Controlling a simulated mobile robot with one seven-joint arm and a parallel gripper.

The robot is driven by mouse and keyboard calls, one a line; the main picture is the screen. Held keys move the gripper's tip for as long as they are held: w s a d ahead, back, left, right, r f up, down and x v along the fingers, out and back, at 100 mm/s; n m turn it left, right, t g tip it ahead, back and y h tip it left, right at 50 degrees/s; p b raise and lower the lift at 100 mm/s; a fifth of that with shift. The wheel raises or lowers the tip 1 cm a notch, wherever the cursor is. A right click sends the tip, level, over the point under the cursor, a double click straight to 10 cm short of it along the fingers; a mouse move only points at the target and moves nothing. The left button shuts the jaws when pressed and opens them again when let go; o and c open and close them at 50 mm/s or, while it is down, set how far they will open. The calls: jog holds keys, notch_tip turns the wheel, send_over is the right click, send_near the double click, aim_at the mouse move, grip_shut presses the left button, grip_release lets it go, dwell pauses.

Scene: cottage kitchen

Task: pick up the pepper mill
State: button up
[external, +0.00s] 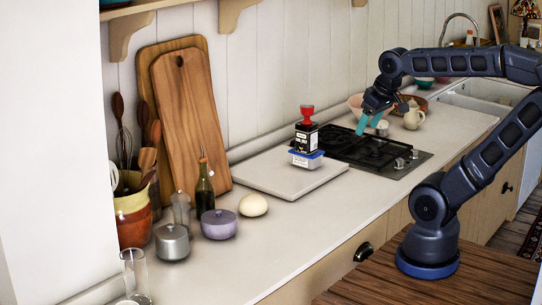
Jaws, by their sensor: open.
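A small greyish, upright shaker-shaped thing (181,210), which looks like the pepper mill, stands on the counter at the left. It stands between the striped utensil pot and the dark oil bottle (204,190); its details are too small to be sure. My gripper (368,123) has teal fingers, spread open and empty. It is above the far side of the black hob, well to the right of the mill and apart from it.
A lidded metal pot (172,243), a purple lidded pot (219,225) and an egg-like thing (253,205) crowd the mill. A pale board (285,178) holds a red-topped black item (307,135) above a blue-lidded tub. The front counter is clear.

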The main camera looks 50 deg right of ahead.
jog(key=shift+o, duration=1.4)
